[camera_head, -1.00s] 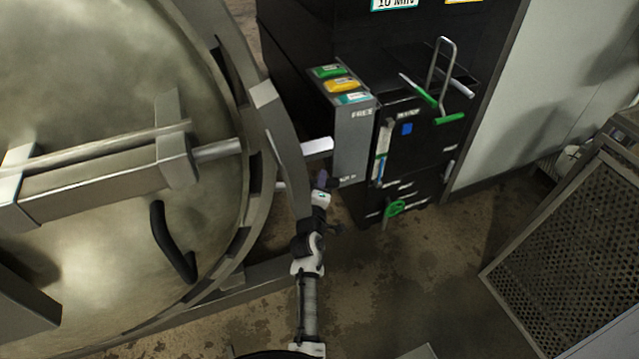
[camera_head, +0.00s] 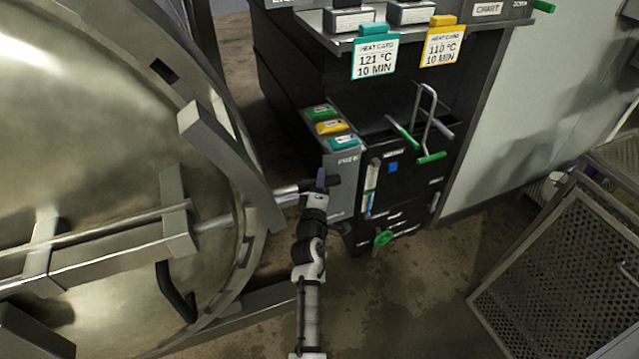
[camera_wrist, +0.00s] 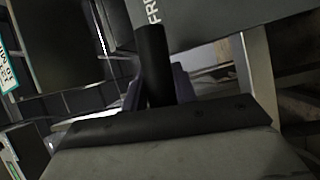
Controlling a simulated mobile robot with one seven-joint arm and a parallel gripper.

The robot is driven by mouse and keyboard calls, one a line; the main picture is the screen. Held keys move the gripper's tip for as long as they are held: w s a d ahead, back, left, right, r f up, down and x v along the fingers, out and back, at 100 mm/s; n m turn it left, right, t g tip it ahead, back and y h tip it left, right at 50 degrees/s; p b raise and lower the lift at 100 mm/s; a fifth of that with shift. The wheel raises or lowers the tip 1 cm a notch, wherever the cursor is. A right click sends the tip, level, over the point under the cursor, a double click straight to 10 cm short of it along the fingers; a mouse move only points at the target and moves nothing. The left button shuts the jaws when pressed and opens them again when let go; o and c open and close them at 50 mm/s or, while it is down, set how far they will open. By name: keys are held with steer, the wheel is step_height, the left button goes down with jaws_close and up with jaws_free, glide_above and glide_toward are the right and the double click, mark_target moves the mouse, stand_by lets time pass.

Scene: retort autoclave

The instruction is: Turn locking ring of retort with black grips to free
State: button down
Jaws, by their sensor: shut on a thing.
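The retort's round metal door (camera_head: 90,160) fills the left of the head view, with its heavy locking ring (camera_head: 225,150) around the edge. A bar with a black grip (camera_head: 300,187) sticks out from the ring's right side. My gripper (camera_head: 321,180) is at the end of this grip, in front of a grey panel (camera_head: 345,175) marked FREE. In the wrist view, the black grip (camera_wrist: 154,65) stands between my fingers (camera_wrist: 158,88), which are shut on it. The fingers and gripper body hide its lower part.
A dark cabinet (camera_head: 415,165) with green-handled levers stands right of my gripper. Heat cards (camera_head: 375,55) hang from a shelf above. A perforated metal basket (camera_head: 560,260) is at the right. A black handle (camera_head: 175,292) sits on the door. Floor between is clear.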

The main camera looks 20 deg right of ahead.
steer(key=shift+d+r, duration=0.2)
steer(key=shift+r, duration=0.75)
steer(key=c, duration=1.1)
jaws_free()
steer(key=shift+r, duration=0.1)
steer(key=shift+a+f, duration=0.1)
steer(key=shift+f, duration=0.25)
